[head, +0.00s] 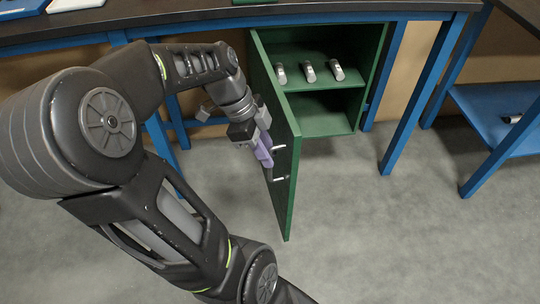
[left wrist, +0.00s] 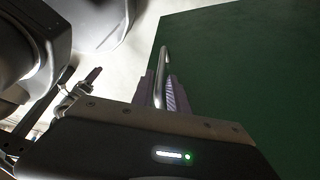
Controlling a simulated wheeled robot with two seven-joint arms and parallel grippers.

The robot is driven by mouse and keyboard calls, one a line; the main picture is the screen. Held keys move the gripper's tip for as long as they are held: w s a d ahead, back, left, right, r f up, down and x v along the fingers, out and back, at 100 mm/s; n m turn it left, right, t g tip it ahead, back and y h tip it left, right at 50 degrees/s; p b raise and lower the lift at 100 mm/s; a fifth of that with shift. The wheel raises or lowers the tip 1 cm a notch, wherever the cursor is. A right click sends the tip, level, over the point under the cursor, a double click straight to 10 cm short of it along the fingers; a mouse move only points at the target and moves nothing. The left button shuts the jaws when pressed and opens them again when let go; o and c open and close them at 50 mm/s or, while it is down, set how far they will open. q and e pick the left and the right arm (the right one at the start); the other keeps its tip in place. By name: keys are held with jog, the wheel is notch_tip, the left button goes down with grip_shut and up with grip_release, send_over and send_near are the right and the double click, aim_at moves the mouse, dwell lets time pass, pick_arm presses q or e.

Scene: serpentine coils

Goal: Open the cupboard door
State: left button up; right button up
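The green cupboard (head: 322,105) stands under the dark worktop. Its door (head: 292,190) is swung wide open toward me, hinged on the left, and the inside shows. The door's outer face fills the right of the left wrist view (left wrist: 240,70). A metal bar handle (left wrist: 162,60) is on that face; its bright mounts (head: 278,147) show in the head view. My left gripper (head: 264,150) is at the handle, its purple fingers (left wrist: 160,92) close on both sides of the bar. A small purple-tipped part at the left of the wrist view may be my right gripper; its state is unclear.
Several silver objects (head: 309,71) stand on the cupboard's shelf. Blue table legs (head: 415,100) stand right of the cupboard, and a blue low shelf (head: 490,108) is farther right. The grey floor (head: 390,240) in front and right of the door is clear.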

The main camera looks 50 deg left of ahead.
pick_arm(q)
jog(key=v, duration=0.5)
jog(key=shift+a+r+p, duration=0.1)
jog(key=shift+r+p, duration=0.15)
jog(key=shift+p, duration=0.05)
